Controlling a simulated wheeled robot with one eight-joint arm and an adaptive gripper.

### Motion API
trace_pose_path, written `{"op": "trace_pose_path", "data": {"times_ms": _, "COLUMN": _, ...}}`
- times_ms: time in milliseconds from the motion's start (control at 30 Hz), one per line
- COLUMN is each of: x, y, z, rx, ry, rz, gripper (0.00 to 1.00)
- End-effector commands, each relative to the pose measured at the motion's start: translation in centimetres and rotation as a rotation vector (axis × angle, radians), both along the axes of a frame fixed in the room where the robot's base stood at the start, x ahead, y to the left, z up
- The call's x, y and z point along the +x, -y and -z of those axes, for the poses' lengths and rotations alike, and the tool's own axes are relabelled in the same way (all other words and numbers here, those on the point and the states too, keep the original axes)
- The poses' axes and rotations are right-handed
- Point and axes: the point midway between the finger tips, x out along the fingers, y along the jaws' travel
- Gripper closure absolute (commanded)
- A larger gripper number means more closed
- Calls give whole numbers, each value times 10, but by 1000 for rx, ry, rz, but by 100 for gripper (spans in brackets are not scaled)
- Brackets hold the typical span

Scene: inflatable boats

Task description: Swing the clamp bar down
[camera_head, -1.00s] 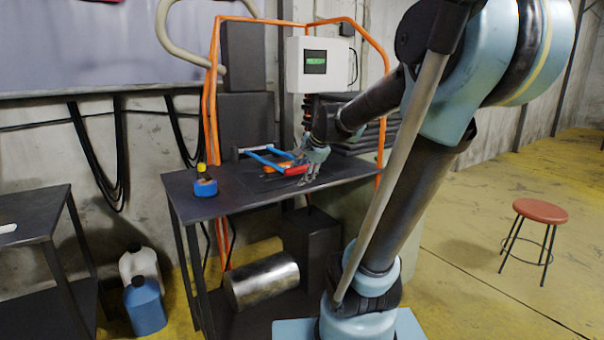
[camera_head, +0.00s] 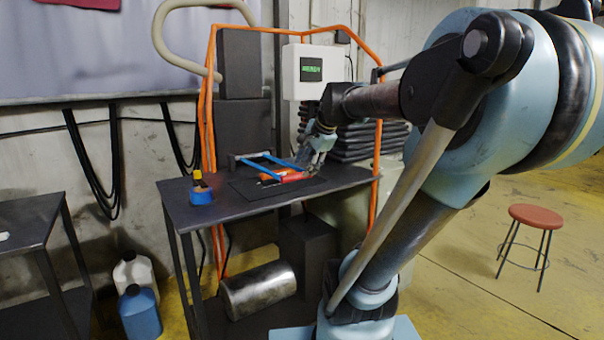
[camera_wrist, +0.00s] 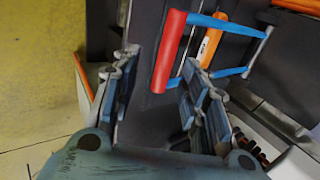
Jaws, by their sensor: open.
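The clamp bar is a blue U-shaped frame (camera_head: 262,157) with a red grip (camera_head: 291,177), low over a dark plate on the workbench. In the wrist view the blue arms (camera_wrist: 234,72) run right from the red grip (camera_wrist: 168,52). My gripper (camera_head: 318,156) is at the right end of the bar, beside the red grip. In the wrist view my gripper (camera_wrist: 160,80) is open, and the lower end of the red grip shows between its fingers. I cannot tell whether they touch. The bar's exact tilt is unclear.
An orange-handled tool (camera_wrist: 211,47) lies under the frame. A blue container with a yellow top (camera_head: 201,190) stands on the workbench (camera_head: 215,211) at left. A white control box (camera_head: 313,72) and orange tubing (camera_head: 208,110) are behind. A red stool (camera_head: 536,215) stands right.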

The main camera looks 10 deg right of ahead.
Motion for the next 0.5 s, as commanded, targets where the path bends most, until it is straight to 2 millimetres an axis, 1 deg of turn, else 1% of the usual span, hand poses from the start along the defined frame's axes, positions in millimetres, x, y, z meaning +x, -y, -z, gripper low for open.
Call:
{"op": "trace_pose_path", "data": {"times_ms": 33, "x": -4, "y": 2, "z": -6, "rx": 1, "ry": -1, "rz": 2, "gripper": 59}}
{"op": "trace_pose_path", "data": {"times_ms": 200, "x": -13, "y": 7, "z": -21, "rx": 1, "ry": -1, "rz": 2, "gripper": 59}}
{"op": "trace_pose_path", "data": {"times_ms": 300, "x": -17, "y": 9, "z": -27, "rx": 1, "ry": -1, "rz": 2, "gripper": 59}}
{"op": "trace_pose_path", "data": {"times_ms": 500, "x": -19, "y": 10, "z": -30, "rx": 1, "ry": -1, "rz": 2, "gripper": 59}}
